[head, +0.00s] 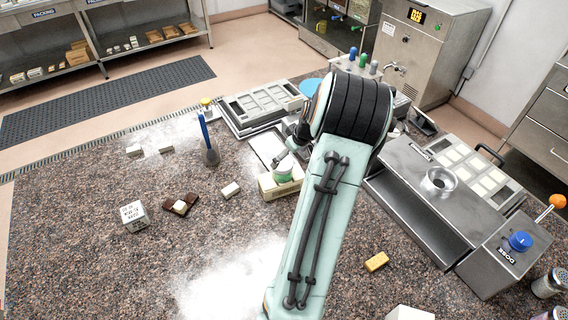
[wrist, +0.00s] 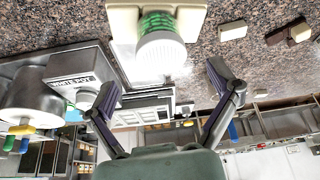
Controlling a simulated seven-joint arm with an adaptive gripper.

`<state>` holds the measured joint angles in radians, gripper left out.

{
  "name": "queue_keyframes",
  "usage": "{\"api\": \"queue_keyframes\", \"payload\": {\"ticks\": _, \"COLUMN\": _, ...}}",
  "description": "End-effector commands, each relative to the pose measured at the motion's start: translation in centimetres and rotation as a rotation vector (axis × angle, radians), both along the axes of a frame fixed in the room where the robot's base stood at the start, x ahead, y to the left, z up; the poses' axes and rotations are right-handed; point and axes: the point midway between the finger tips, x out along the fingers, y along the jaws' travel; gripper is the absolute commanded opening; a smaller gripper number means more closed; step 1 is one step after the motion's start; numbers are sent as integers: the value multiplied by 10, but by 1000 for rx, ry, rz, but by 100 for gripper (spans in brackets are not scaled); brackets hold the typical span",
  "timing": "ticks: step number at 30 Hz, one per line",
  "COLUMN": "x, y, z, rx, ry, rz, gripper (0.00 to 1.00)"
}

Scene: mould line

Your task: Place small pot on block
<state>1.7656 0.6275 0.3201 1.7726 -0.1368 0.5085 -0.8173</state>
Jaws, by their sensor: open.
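The small pot (head: 284,169) is white with a green label. It appears to stand upright on the cream block (head: 267,190), near the middle of the table. In the wrist view the pot's pale lid (wrist: 161,54) faces me, with the green label behind it and the block (wrist: 124,22) showing on both sides. My gripper (wrist: 164,87) is open and empty. Its two fingers are spread wide, and the pot lies beyond the tips, between their lines. In the head view my arm hides most of the gripper, and only part of a finger shows beside the pot.
A steel dosing machine (head: 420,205) stands to the right, with a mould tray behind it. Another mould tray (head: 264,103) lies behind the block. A blue-handled tool (head: 206,137), chocolate pieces (head: 181,205) and a lettered white cube (head: 134,216) are left. A yellow bar (head: 376,262) lies front right.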

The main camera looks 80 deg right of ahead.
Motion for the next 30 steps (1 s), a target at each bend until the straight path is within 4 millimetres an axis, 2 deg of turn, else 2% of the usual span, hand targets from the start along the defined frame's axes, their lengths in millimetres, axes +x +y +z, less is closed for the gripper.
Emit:
{"api": "queue_keyframes", "payload": {"ticks": 3, "x": -8, "y": 6, "z": 24, "rx": -3, "ry": 2, "rz": -1, "gripper": 89}}
{"api": "queue_keyframes", "payload": {"ticks": 7, "x": -14, "y": 10, "z": 41, "rx": -1, "ry": 1, "rz": -1, "gripper": 89}}
{"api": "queue_keyframes", "payload": {"ticks": 11, "x": -16, "y": 12, "z": 49, "rx": 0, "ry": 0, "rz": -1, "gripper": 89}}
{"api": "queue_keyframes", "payload": {"ticks": 17, "x": -17, "y": 13, "z": 50, "rx": 1, "ry": 0, "rz": 0, "gripper": 89}}
{"api": "queue_keyframes", "payload": {"ticks": 20, "x": -4, "y": 20, "z": 53, "rx": 9, "ry": 7, "rz": 23, "gripper": 89}}
{"api": "queue_keyframes", "payload": {"ticks": 23, "x": 35, "y": 48, "z": 64, "rx": 35, "ry": 33, "rz": 93, "gripper": 89}}
{"api": "queue_keyframes", "payload": {"ticks": 25, "x": 72, "y": 86, "z": 76, "rx": 62, "ry": 65, "rz": 166, "gripper": 89}}
{"api": "queue_keyframes", "payload": {"ticks": 26, "x": 88, "y": 106, "z": 81, "rx": 73, "ry": 82, "rz": 199, "gripper": 89}}
{"api": "queue_keyframes", "payload": {"ticks": 27, "x": 107, "y": 137, "z": 88, "rx": 90, "ry": 107, "rz": 244, "gripper": 89}}
{"api": "queue_keyframes", "payload": {"ticks": 29, "x": 128, "y": 186, "z": 98, "rx": 111, "ry": 145, "rz": 310, "gripper": 89}}
{"api": "queue_keyframes", "payload": {"ticks": 30, "x": 136, "y": 219, "z": 104, "rx": 122, "ry": 170, "rz": 352, "gripper": 89}}
